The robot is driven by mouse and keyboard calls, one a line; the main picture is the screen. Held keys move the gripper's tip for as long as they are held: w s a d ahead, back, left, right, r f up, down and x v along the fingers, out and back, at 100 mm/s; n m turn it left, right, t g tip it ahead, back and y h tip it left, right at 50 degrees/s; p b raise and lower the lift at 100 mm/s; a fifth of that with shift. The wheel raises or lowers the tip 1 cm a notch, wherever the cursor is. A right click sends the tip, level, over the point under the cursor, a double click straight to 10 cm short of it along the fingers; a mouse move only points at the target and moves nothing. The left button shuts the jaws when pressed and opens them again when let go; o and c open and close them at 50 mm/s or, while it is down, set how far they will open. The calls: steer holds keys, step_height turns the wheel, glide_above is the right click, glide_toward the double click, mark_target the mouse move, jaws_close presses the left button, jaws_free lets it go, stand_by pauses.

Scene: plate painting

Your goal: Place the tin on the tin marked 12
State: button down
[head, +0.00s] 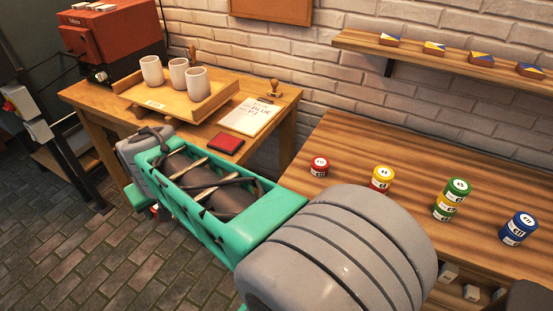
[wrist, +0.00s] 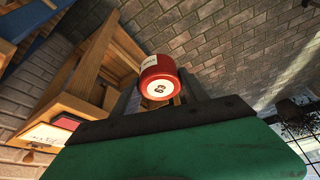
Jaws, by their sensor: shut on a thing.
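My gripper (wrist: 160,92) is shut on a red tin (wrist: 157,66) in the wrist view. The tin has a white label and a white round mark on its end, with a digit that looks like 6 or 9. In the head view my arm hides most of the gripper. A single red tin (head: 319,167) stands on the right-hand wooden table, apart from my gripper.
A wooden desk (head: 277,100) at left holds a tray (head: 205,108) with three pale cups, a paper (head: 250,115), a stamp (head: 273,89) and a red pad (head: 225,144). A shelf (head: 400,46) with painted pieces hangs above the right-hand table (head: 335,130).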

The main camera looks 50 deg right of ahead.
steer(key=s+d+r+m+g+h+b, duration=0.1)
steer(key=s+d+r+m+h, duration=0.25)
steer(key=d, duration=0.85)
steer(key=s+d+r+m+g+b, duration=0.2)
steer(key=s+d+m, duration=0.4)
steer(key=d, duration=0.6)
steer(key=s+d+r+m+g+b, duration=0.1)
steer(key=s+d+m, duration=0.25)
steer(key=s, duration=0.35)
steer(key=s+d+r+m+g+b, duration=0.1)
steer(key=s+d+r+m+g, duration=0.15)
steer(key=s+m, duration=0.3)
steer(key=s+d+r+m+g, duration=0.1)
steer(key=s+d+m, duration=0.25)
steer(key=s, duration=0.35)
steer(key=m+b, duration=0.1)
steer(key=b, duration=0.3)
glide_above(325, 161)
steer(key=a, duration=0.1)
steer(key=shift+y, duration=0.35)
steer(key=f, duration=1)
steer(key=shift+w+a, duration=0.2)
steer(key=shift+w, duration=0.2)
steer(key=shift+w+f+b, duration=0.1)
steer(key=shift+f+b, duration=1.05)
steer(key=shift+f, duration=0.5)
steer(key=c, duration=0.6)
jaws_free()
